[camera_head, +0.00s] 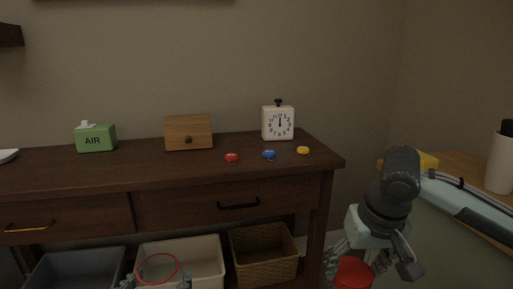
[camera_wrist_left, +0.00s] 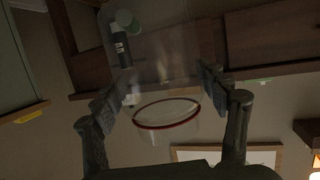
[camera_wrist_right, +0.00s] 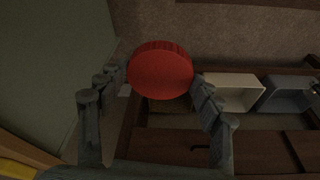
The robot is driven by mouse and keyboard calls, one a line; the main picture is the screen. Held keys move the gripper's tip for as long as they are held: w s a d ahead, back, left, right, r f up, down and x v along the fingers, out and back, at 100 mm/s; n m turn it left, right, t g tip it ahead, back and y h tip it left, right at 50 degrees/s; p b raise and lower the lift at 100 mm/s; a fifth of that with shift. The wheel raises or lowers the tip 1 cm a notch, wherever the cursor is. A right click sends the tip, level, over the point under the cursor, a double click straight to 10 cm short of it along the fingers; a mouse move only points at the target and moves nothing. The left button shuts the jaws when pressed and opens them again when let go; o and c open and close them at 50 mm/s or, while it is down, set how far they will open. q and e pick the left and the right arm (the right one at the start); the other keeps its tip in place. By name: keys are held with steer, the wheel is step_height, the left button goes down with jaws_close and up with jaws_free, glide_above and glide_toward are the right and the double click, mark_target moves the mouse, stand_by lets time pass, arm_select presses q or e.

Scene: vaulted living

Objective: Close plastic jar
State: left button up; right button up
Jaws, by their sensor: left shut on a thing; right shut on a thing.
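The clear plastic jar has a red rim, seen as a ring low in the head view (camera_head: 158,284). My left gripper (camera_head: 156,281) is shut on the jar, one finger on each side. The left wrist view shows the see-through jar (camera_wrist_left: 165,70) between the fingers (camera_wrist_left: 160,88). The red lid (camera_head: 352,273) is in my right gripper (camera_head: 354,262), at the lower right of the head view. In the right wrist view the round lid (camera_wrist_right: 160,70) is clamped between the fingertips (camera_wrist_right: 160,82). Lid and jar are well apart.
A dark wooden console (camera_head: 90,174) carries a green AIR box (camera_head: 95,140), a wooden box (camera_head: 188,133), a clock (camera_head: 278,123) and small red, blue and yellow things. Bins and a wicker basket (camera_head: 264,254) stand below. A wooden table (camera_head: 455,166) is at the right.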

mark_target(163, 254)
arm_select(q)
step_height(163, 254, up, 4)
steer(key=p, duration=0.3)
steer(key=shift+f, duration=0.1)
arm_select(e)
steer(key=shift+v, duration=0.85)
arm_select(q)
steer(key=shift+r+p, duration=0.4)
steer(key=shift+p, duration=0.3)
arm_select(e)
steer(key=shift+f, duration=0.1)
arm_select(q)
steer(key=shift+f, duration=0.1)
arm_select(e)
steer(key=shift+f, duration=0.1)
arm_select(q)
steer(key=s+d+r+m+g+h, duration=0.1)
steer(key=s+d+m+g+h, duration=0.1)
steer(key=d+m+h, duration=0.6)
steer(key=d+g+h, duration=0.1)
steer(key=d, duration=0.4)
steer(key=shift+d, duration=0.25)
arm_select(e)
steer(key=shift+w, duration=0.1)
